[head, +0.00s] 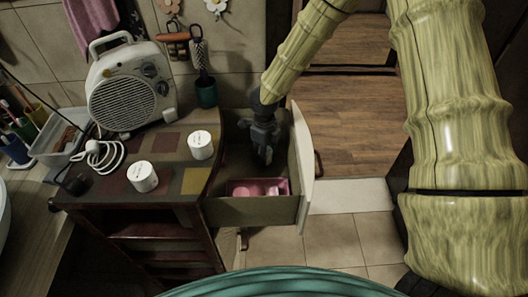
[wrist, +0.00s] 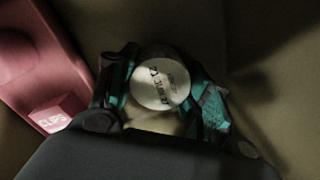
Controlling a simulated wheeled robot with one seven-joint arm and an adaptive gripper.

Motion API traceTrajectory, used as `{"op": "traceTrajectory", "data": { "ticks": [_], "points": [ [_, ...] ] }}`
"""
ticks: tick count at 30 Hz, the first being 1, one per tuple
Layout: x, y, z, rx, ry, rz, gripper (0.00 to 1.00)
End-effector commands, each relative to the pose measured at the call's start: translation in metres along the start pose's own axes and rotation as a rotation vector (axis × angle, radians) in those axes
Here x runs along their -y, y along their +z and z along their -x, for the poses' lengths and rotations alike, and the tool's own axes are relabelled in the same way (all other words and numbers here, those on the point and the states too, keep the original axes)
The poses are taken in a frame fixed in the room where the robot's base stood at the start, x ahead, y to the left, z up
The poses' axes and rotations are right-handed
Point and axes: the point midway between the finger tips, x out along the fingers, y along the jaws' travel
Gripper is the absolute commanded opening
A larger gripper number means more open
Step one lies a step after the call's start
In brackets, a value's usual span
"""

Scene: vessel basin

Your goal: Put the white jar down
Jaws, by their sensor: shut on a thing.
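My gripper (head: 264,158) reaches down into an open drawer (head: 250,211). In the wrist view my gripper (wrist: 162,95) has its teal-lit fingers on both sides of a round white jar (wrist: 160,78) with dark print on its top. The fingers are shut on it. In the head view this jar is hidden by my gripper. I cannot tell whether it touches the drawer floor. Two other white jars stand upright on the patchwork cabinet top, one further back (head: 200,145) and one nearer the front (head: 142,177).
A pink box (head: 235,188) lies at the drawer's front, close beside my gripper; it also shows in the wrist view (wrist: 40,75). The drawer's pale front panel (head: 301,160) rises right of my gripper. A white heater (head: 127,88) and its cable occupy the cabinet's back left.

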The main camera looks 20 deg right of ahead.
Motion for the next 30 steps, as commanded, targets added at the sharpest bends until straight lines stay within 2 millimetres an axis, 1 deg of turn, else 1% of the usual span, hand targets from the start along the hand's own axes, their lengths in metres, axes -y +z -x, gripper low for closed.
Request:
{"op": "traceTrajectory", "data": {
  "ticks": [5,6,8,9,18,22,26,30],
  "points": [
    [0.0,0.0,-0.004,0.0,0.0,0.001,0.24],
    [0.0,0.0,-0.003,0.0,0.0,0.002,0.56],
    [0.0,0.0,-0.003,0.0,0.0,0.001,0.67],
    [0.0,0.0,-0.003,0.0,0.0,0.001,0.7],
    [0.0,0.0,-0.002,0.0,0.0,0.001,0.7],
    [0.0,0.0,0.004,0.001,0.0,-0.001,0.7],
    [0.0,0.001,0.019,0.003,0.0,0.0,0.7],
    [0.0,0.001,0.044,0.003,0.0,0.0,0.7]
  ]
}}
